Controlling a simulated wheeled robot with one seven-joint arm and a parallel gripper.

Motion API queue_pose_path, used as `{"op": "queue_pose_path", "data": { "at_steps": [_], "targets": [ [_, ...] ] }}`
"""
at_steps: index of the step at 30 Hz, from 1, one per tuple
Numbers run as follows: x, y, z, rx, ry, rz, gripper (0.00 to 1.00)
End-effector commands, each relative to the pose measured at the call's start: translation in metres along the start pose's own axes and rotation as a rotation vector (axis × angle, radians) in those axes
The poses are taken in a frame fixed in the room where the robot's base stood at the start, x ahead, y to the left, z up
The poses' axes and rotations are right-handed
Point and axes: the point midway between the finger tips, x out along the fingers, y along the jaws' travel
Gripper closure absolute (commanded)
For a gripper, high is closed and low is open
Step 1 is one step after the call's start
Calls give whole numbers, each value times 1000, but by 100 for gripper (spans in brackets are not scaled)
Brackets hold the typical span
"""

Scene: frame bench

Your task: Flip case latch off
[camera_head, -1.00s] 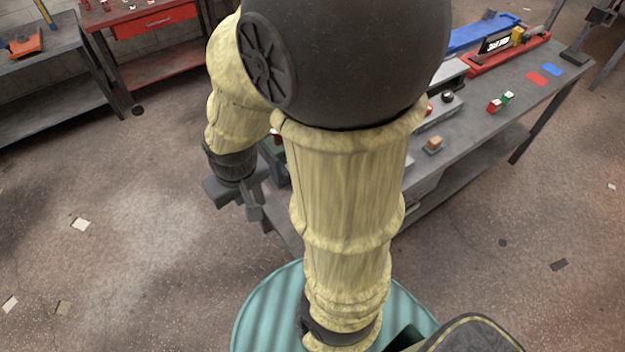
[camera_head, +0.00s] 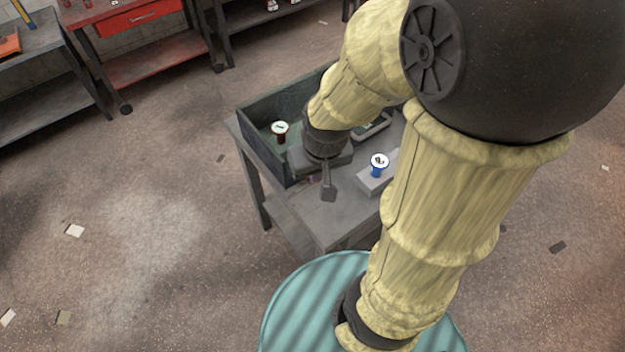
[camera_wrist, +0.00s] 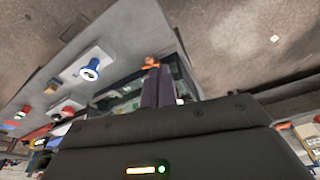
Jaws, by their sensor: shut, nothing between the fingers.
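My gripper (camera_head: 328,192) hangs over the near left part of the grey bench, at the near side of a dark green open-topped box (camera_head: 258,140). Its fingers are shut and empty. In the wrist view the shut fingers (camera_wrist: 156,84) point away over the bench, with the dark box behind them. I cannot make out a case latch in either view; the arm and gripper hide part of the box and what lies beside it. A small orange-brown piece (camera_wrist: 150,62) shows at the fingertips in the wrist view; I cannot tell what it is.
A white-topped red knob (camera_head: 280,131) shows inside the box outline. A white-topped blue knob (camera_head: 379,164) stands on a grey block right of my gripper; it also shows in the wrist view (camera_wrist: 90,70). My arm hides the bench's right part. The floor at left is open.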

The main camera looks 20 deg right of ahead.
Motion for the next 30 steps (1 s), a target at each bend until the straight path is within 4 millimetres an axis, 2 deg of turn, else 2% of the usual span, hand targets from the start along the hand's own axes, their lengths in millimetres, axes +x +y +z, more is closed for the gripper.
{"op": "queue_pose_path", "data": {
  "at_steps": [13,17,20,23,30],
  "targets": [
    [0,0,0,-1,0,0,100],
    [6,-2,0,-28,-20,2,100],
    [20,-7,2,-101,-77,11,100],
    [44,-14,4,-227,-171,33,100],
    [111,-25,8,-635,-464,165,100]
  ]
}}
